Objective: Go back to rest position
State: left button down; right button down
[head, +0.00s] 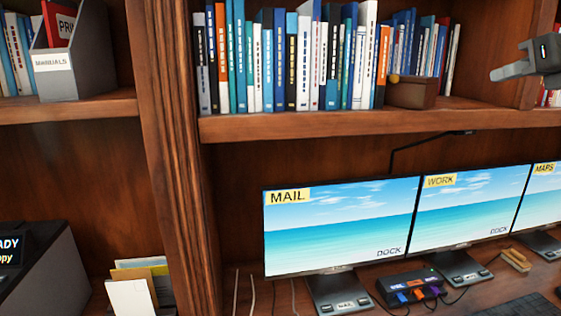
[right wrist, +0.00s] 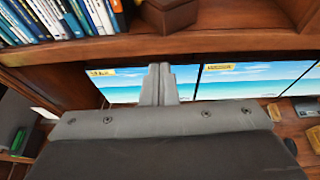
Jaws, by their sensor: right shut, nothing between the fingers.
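My right gripper (head: 497,74) comes in at the upper right of the head view, in front of the upper shelf. It is shut and holds nothing. In the right wrist view its two fingers (right wrist: 158,80) are pressed together in front of the monitors. My left gripper is not in view.
A shelf (head: 370,120) with a row of books (head: 290,60) and a brown box (head: 411,92) runs above the monitors, labelled MAIL (head: 340,225), WORK (head: 470,205) and MAPS (head: 546,200). A dock (head: 410,287) sits on the desk. A manuals holder (head: 68,75) stands at the left.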

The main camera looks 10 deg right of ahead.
jog(key=w+a+f+y, duration=0.2)
jog(key=a+f+y, duration=1.35)
jog(key=a, duration=0.45)
jog(key=s+d+f+m+t+h, duration=0.1)
jog(key=s+d+f+m+h, duration=0.3)
jog(key=f+m+h, duration=0.55)
jog(key=s+d+f+m+t+h, duration=0.1)
jog(key=d+f+m+h, duration=0.45)
jog(key=f+m, duration=0.6)
jog(key=s+d+f+m+t+h, duration=0.1)
jog(key=s+d+f+m+h, duration=0.25)
jog(key=f+m+h, duration=0.65)
jog(key=s+a+f+m+g+y, duration=0.1)
jog(key=s+f+m+g+y, duration=0.2)
jog(key=s+f+m+g, duration=0.6)
jog(key=s+a+f+n+g+y, duration=0.1)
jog(key=s+a+f+g+y, duration=0.2)
jog(key=s, duration=0.4)
jog(key=s+a+f+n+g, duration=0.1)
jog(key=s+a+f, duration=0.2)
jog(key=s+f, duration=0.4)
notch_tip(320, 180, down, 23)
jog(key=d+g, duration=0.1)
jog(key=d, duration=0.1)
jog(key=s+a+f+g, duration=0.1)
jog(key=s+f, duration=1.5)
jog(key=shift+a+f+y, duration=0.25)
jog(key=shift+a+y, duration=0.05)
jog(key=shift+y, duration=0.15)
